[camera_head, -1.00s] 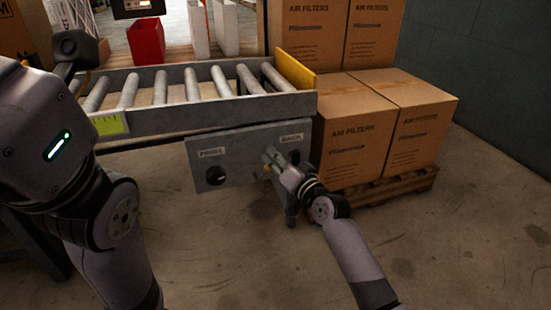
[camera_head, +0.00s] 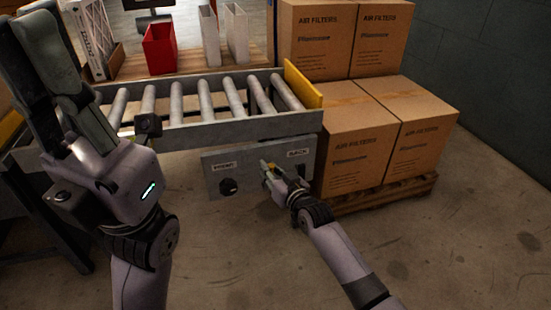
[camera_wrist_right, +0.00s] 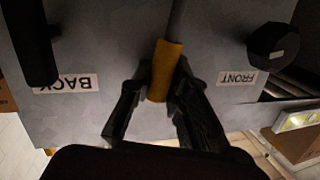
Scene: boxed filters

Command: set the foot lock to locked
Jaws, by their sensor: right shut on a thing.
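A grey panel (camera_head: 214,165) under the roller conveyor carries a FRONT label, a BACK label and a black knob (camera_head: 229,186) below FRONT. My right gripper (camera_head: 270,174) is at the panel between the labels. In the right wrist view, where the labels appear upside down, my right gripper (camera_wrist_right: 155,98) is shut on a yellow-sleeved lever (camera_wrist_right: 165,68) with a grey rod. A dark handle (camera_wrist_right: 32,45) shows beside BACK there, and the black knob (camera_wrist_right: 272,44) beside FRONT. No marking reads as locked. My left gripper (camera_head: 65,75) is raised at the left, its jaw gap unclear.
The roller conveyor (camera_head: 235,128) with a yellow end stop (camera_head: 303,84) is above the panel. Stacked AIR FILTERS boxes (camera_head: 355,155) stand on a pallet (camera_head: 388,194) to the right. A red bin (camera_head: 160,48) is behind. The floor at front right is clear.

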